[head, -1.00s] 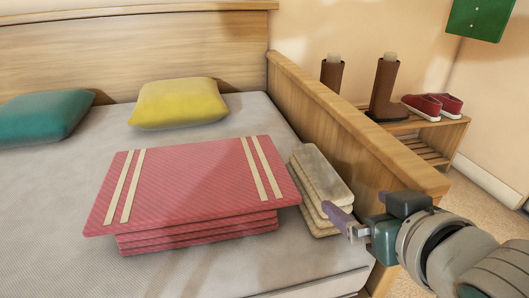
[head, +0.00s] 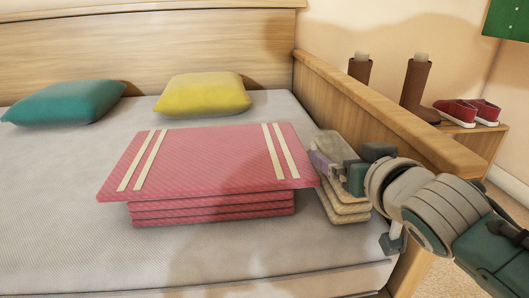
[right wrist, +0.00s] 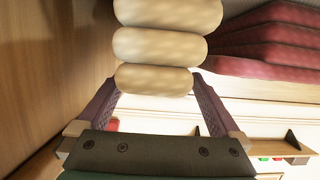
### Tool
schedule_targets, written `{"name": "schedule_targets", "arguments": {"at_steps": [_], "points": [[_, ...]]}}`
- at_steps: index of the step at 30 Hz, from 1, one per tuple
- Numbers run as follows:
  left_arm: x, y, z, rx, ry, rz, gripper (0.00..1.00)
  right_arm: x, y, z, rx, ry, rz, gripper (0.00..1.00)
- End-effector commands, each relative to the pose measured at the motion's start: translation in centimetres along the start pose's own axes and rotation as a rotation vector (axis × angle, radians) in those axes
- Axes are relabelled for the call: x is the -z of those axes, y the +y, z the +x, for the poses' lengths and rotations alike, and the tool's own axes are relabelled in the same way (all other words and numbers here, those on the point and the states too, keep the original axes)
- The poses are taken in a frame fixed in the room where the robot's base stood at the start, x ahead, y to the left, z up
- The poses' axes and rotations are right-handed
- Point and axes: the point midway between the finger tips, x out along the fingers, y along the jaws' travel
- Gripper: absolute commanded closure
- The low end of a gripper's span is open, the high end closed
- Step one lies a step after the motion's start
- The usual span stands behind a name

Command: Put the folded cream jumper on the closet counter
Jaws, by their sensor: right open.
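The folded cream jumper (head: 347,208) lies on the bed in stacked folds, between the red folded stack and the wooden side board. My right gripper (head: 322,165) is at it in the head view, hiding part of its top. In the right wrist view the jumper's rounded folds (right wrist: 155,45) show ahead, the nearest fold between the open purple fingertips (right wrist: 155,80). A firm hold does not show. My left gripper is not in view. No closet counter can be made out.
The red folded stack with cream stripes (head: 210,165) is close to the jumper's left. The wooden side board (head: 390,110) rises on the right. Yellow (head: 203,94) and teal (head: 65,102) pillows lie at the back. Boots (head: 416,85) and red shoes (head: 458,111) stand beyond the board.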

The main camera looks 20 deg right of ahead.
Motion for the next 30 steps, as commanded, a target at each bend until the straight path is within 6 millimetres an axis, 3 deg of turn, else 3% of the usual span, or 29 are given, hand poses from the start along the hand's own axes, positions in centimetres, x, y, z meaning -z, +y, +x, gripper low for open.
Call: {"name": "schedule_targets", "arguments": {"at_steps": [8,30], "points": [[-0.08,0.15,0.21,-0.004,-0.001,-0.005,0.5,0.05,0.0,0.45,0.0,-0.001,0.001,0.0],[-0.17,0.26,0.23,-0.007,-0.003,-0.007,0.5,0.07,-0.02,0.43,0.0,0.0,0.0,0.82]]}}
